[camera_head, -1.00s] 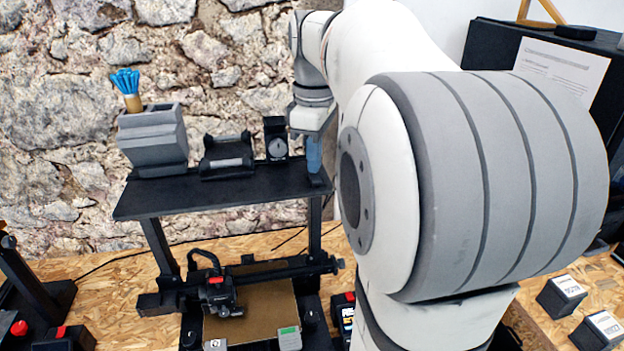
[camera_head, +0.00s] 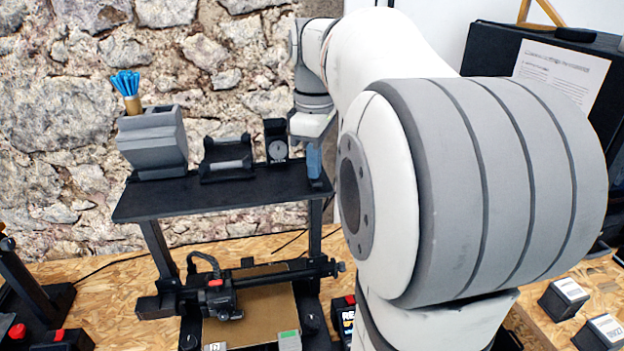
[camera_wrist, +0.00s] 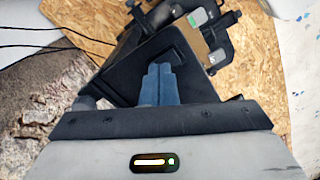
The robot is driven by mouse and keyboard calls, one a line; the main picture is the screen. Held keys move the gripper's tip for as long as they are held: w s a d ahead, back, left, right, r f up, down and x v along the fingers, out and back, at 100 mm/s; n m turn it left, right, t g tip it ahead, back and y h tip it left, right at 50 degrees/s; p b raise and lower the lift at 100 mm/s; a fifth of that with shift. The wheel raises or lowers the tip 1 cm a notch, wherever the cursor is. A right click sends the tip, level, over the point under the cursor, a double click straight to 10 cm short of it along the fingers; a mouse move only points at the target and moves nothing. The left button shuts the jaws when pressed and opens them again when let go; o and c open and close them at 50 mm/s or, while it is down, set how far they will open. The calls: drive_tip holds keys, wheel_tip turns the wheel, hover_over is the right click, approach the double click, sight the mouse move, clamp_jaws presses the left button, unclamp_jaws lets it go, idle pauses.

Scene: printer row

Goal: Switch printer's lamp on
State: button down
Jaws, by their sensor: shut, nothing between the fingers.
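The printer is black, with a brown bed (camera_head: 255,312) and a black shelf (camera_head: 225,201) above it. My gripper (camera_head: 314,176) has blue fingers pointing down at the shelf's right end. In the wrist view the fingers (camera_wrist: 162,68) are together and empty. Their tips appear at or just above a small dark block (camera_wrist: 180,59) on the black shelf (camera_wrist: 130,72); I cannot tell whether they touch it. No lit lamp shows on the printer, and I cannot make out its switch clearly.
On the shelf stand a grey bin (camera_head: 153,143) with a blue-tipped bundle, a black holder (camera_head: 227,163) and a black dial gauge (camera_head: 277,143), close left of my gripper. A stone wall (camera_head: 60,120) is behind. My arm hides much of the right side.

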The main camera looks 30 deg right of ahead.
drive_tip(key=shift+r+p, duration=2.75)
drive_tip(key=shift+r, duration=0.65)
drive_tip(key=shift+f, duration=0.1)
drive_tip(key=s+a+f+m+t+b, duration=0.1)
drive_tip(key=s+a+f+m, duration=0.3)
drive_tip(key=f, duration=0.5)
drive_tip(key=s+a+f+m+t+b, duration=0.2)
drive_tip(key=s+a+f+m, duration=0.2)
drive_tip(key=s+a+f, duration=0.4)
drive_tip(key=shift+s+a+f+m+b, duration=0.3)
drive_tip(key=shift+s+a+f+m, duration=0.1)
drive_tip(key=shift+s+f, duration=0.1)
drive_tip(key=shift+r, duration=0.1)
